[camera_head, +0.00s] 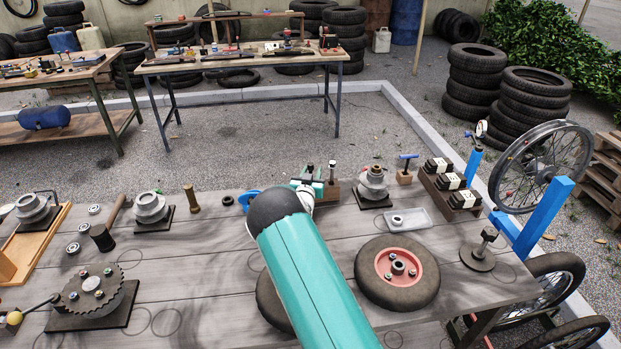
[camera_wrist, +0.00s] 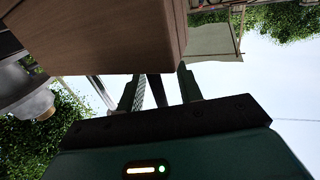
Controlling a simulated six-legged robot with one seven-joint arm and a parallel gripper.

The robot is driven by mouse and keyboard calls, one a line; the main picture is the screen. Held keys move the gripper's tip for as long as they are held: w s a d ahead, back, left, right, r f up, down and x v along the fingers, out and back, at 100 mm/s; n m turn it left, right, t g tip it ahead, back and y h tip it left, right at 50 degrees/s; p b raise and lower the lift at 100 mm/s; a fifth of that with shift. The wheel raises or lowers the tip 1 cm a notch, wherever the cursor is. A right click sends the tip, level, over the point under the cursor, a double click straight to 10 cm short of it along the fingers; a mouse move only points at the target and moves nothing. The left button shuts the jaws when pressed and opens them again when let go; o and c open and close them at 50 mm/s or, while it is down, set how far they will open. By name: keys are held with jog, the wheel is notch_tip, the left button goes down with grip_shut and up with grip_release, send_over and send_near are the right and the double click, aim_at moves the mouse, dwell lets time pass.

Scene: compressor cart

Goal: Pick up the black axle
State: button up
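My gripper (camera_head: 308,183) is at the back edge of the near table, beside a small brown wooden block (camera_head: 331,190). A thin upright pin with a dark top (camera_head: 332,167) stands at this block. Another dark-topped piece (camera_head: 310,169) shows right at my fingers. I cannot tell which of them is the black axle. In the wrist view my gripper (camera_wrist: 163,90) has its two green fingers apart, with a narrow dark strip (camera_wrist: 160,92) between them. The large brown block (camera_wrist: 110,35) is close in front and hides what lies beyond the fingertips.
A red-hubbed wheel (camera_head: 397,274) lies on the near table (camera_head: 205,255). A grey tray (camera_head: 407,221), a grey flanged part (camera_head: 372,184) and a wooden rack of black boxes (camera_head: 450,186) are to the right. A geared fixture (camera_head: 93,293) is at left. The table's middle left is mostly clear.

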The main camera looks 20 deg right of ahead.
grip_shut()
notch_tip(320, 180, up, 10)
dwell(0.6)
